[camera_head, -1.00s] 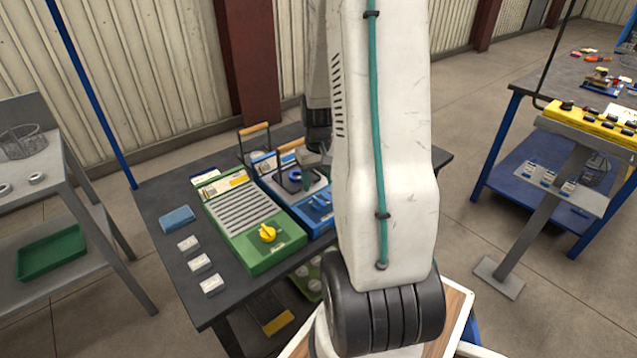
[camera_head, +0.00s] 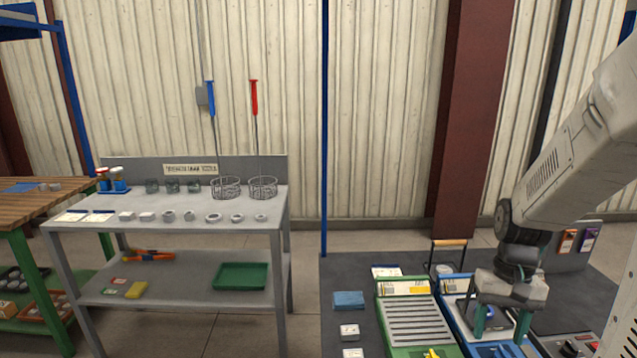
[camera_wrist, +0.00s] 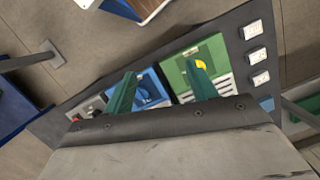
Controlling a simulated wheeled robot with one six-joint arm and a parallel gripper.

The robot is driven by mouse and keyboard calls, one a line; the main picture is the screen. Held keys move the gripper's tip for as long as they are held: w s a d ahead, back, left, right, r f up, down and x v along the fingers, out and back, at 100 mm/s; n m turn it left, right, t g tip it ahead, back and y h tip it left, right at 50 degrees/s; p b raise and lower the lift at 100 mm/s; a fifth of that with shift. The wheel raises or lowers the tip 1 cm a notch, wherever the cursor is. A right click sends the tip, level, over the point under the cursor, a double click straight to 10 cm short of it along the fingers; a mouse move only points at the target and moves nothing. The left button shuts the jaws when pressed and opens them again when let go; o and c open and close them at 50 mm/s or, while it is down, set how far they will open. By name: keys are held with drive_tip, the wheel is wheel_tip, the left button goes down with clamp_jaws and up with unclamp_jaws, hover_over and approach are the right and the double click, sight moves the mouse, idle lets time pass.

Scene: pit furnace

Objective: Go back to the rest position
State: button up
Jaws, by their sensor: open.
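My gripper (camera_head: 500,322) hangs at the lower right in the head view, above the dark table (camera_head: 345,275). Its two teal fingers point down and are apart, with nothing between them. They are over the blue device (camera_head: 450,284), which also shows beyond the fingers in the wrist view (camera_wrist: 150,92). In the wrist view the gripper (camera_wrist: 160,85) has its fingers spread, and the green device (camera_wrist: 212,50) with a yellow knob lies behind one finger. My arm comes in from the right edge of the head view, bent down at the wrist.
The green ribbed device (camera_head: 412,322), a blue cloth-like block (camera_head: 349,300) and white blocks (camera_head: 349,331) lie left of the gripper. A grey shelf table (camera_head: 150,230) with wire baskets (camera_head: 226,188) stands further left. A floor gap (camera_head: 306,290) separates the two tables.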

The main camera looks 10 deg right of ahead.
drive_tip(key=s+a+r+n+t, duration=0.1)
drive_tip(key=s+a+r+n, duration=0.1)
drive_tip(key=s+a+r, duration=0.2)
drive_tip(key=s+a+r+n+t+h, duration=0.1)
drive_tip(key=s+a+r+n+t, duration=0.1)
drive_tip(key=a+r, duration=0.8)
drive_tip(key=s+a+n, duration=0.1)
drive_tip(key=s+a, duration=0.1)
drive_tip(key=a, duration=0.2)
drive_tip(key=shift+s+n, duration=0.3)
drive_tip(key=shift+r, duration=0.1)
